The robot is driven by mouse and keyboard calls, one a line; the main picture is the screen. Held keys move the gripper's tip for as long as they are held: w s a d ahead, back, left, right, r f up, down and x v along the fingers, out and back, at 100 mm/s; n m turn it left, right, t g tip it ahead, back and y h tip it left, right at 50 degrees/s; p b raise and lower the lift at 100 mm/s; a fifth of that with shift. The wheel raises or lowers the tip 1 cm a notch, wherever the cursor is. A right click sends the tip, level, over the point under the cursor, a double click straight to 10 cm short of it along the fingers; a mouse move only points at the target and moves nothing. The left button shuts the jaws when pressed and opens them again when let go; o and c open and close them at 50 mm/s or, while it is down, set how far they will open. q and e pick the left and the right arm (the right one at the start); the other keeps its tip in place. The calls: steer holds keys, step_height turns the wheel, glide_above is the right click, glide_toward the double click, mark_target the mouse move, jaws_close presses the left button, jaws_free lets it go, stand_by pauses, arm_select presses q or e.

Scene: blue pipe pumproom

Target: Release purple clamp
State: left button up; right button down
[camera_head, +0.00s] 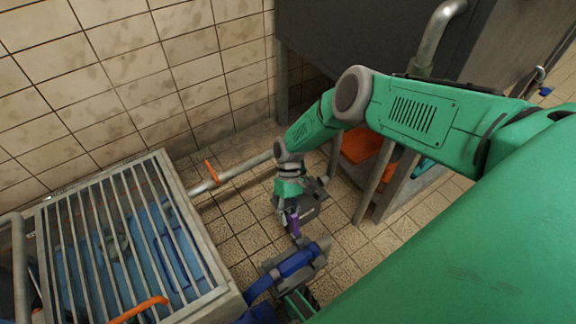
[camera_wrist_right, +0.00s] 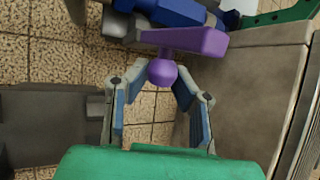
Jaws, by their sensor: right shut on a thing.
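The purple clamp (camera_wrist_right: 190,40) shows at the top middle of the right wrist view, with a round purple knob (camera_wrist_right: 162,72) on its near side. It sits against a blue and grey pipe part (camera_wrist_right: 165,12). In the head view the purple clamp (camera_head: 293,225) is small, just above the blue pipe (camera_head: 290,264). My right gripper (camera_wrist_right: 161,70) has its two fingers on either side of the knob, shut on it. In the head view my right gripper (camera_head: 287,214) points down at the clamp, partly hiding it. My left gripper is not in view.
A barred metal cage (camera_head: 165,215) with blue contents stands at the left. An orange object (camera_head: 362,148) lies under the dark unit at the right. Tiled floor (camera_head: 232,232) is open between them.

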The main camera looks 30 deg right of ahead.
steer(key=c, duration=1.3)
jaws_free()
steer(key=shift+w+d, duration=0.1)
steer(key=v, duration=1.1)
steer(key=shift+w+d+r, duration=0.2)
steer(key=shift+w+r, duration=0.05)
steer(key=shift+w, duration=0.05)
